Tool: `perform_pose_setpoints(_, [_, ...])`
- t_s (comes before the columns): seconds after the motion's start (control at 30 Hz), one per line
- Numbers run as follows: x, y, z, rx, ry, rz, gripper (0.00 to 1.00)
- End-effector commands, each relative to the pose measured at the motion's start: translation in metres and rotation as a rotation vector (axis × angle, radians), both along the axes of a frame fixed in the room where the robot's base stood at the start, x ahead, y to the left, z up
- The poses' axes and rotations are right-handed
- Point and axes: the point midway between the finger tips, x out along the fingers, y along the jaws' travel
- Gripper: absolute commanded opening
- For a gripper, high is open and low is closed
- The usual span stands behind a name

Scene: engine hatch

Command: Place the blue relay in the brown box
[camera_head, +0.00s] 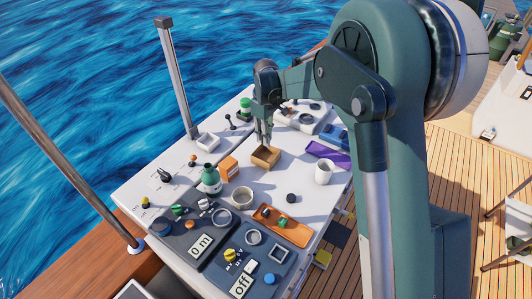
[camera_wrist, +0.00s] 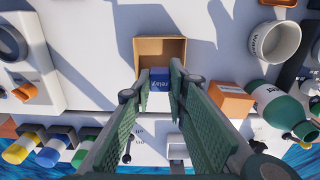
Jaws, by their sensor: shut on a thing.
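The blue relay (camera_wrist: 160,84), labelled "relay", sits between the two green fingers of my gripper (camera_wrist: 159,92) in the wrist view. The gripper is shut on it. The open brown box (camera_wrist: 160,42) lies just beyond the relay, and the relay overlaps its lower edge in that view. In the head view the brown box (camera_head: 264,160) stands on the white table, with my gripper (camera_head: 263,143) pointing down at its back edge. The relay is not clear there, so I cannot tell how far it is above or inside the box.
An orange box (camera_head: 228,168) and a green bottle (camera_head: 211,180) stand left of the brown box. A white mug (camera_head: 324,172) stands to the right. An orange tray (camera_head: 281,223) and a display panel (camera_head: 245,262) are nearer. White table is clear just in front of the box.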

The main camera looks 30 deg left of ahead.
Motion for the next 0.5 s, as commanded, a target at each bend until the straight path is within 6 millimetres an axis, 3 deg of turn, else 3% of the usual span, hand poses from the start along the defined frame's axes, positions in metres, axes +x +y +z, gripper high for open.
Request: perform_pose_setpoints(0.5, [0.0007, 0.0006, -0.0092, 0.0, 0.0, 0.0, 0.05])
